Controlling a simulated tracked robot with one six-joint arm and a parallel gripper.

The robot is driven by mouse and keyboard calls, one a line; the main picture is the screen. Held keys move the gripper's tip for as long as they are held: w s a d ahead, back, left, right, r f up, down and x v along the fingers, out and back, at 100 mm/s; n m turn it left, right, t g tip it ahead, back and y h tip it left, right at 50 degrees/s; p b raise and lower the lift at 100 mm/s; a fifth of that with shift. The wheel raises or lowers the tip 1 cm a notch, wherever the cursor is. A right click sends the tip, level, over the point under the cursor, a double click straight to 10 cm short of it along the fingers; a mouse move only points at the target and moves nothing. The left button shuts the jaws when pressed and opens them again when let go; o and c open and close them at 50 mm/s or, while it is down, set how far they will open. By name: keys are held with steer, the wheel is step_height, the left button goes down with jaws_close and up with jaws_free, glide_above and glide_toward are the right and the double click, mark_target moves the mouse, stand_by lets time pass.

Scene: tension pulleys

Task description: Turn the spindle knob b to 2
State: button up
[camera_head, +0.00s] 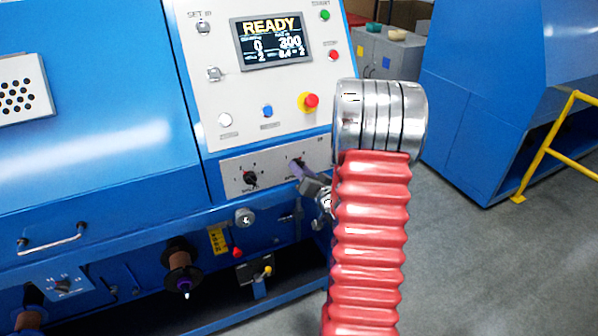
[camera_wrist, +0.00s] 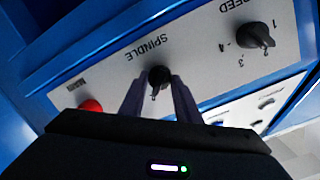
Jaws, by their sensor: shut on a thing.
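The spindle knob (camera_wrist: 158,75) is small and black, on the pale control strip under an upside-down SPINDLE label in the wrist view. My gripper (camera_wrist: 159,84) has its two purple-grey fingers on either side of the knob and is shut on it. In the head view, my gripper (camera_head: 298,168) reaches the right part of the strip below the display. There the fingers and arm partly hide the knob. A small mark shows by the knob in the wrist view, but the knob's setting cannot be read clearly.
The black speed knob (camera_wrist: 255,37) is beside the spindle knob, with a red button (camera_wrist: 91,105) on its other side. A READY display (camera_head: 271,42) and a red-and-yellow stop button (camera_head: 309,101) are above the strip. A drawer handle (camera_head: 52,240) juts out at left.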

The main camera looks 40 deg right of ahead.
steer(key=shift+a+f, duration=0.15)
steer(key=shift+f, duration=0.05)
steer(key=o, duration=1)
steer(key=shift+r, duration=0.1)
steer(key=shift+o, duration=0.2)
steer(key=v, duration=1.3)
steer(key=shift+s, duration=0.35)
